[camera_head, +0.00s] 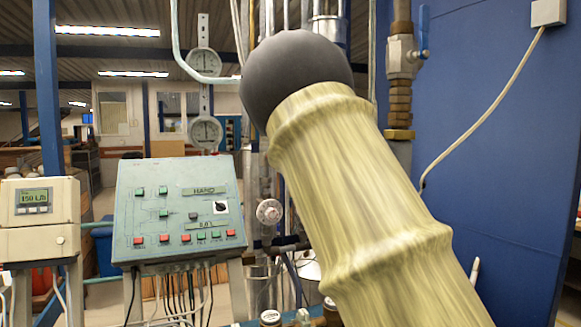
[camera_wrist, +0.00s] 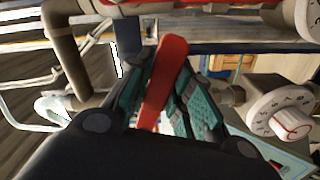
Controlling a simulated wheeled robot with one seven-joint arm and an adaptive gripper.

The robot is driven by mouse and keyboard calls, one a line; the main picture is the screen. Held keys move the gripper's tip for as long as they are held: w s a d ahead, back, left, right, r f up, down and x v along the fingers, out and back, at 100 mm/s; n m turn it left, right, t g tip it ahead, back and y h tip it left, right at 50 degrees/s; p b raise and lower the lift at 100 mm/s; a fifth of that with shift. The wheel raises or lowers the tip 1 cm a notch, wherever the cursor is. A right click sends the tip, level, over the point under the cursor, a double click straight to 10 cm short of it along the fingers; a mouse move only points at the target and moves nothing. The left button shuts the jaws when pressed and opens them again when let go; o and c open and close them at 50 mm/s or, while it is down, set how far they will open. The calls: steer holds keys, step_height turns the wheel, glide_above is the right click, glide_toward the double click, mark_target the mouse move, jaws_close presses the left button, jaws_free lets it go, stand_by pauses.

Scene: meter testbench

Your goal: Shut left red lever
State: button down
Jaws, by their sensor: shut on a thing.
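The red lever (camera_wrist: 162,80) shows in the wrist view as a long red bar between the fingers of my gripper (camera_wrist: 160,95). My gripper is shut on it, with teal finger pads on both sides. The lever's far end reaches past the fingertips. Its pivot and valve body cannot be made out clearly. In the head view my own arm fills the middle and right, and hides my gripper and the lever. A second red part (camera_wrist: 200,5) runs along the top edge of the wrist view; I cannot tell what it is.
A white numbered dial (camera_wrist: 282,112) is close on the right of the wrist view. In the head view, a control panel (camera_head: 180,207) with buttons stands left of centre, beside a display box (camera_head: 36,200). A blue-handled valve (camera_head: 422,32) is on the pipe at right.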

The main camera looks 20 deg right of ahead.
steer(key=c, duration=1.3)
jaws_free()
steer(key=shift+o, duration=0.2)
steer(key=s, duration=0.7)
steer(key=shift+s+a, duration=0.2)
steer(key=shift+s, duration=0.1)
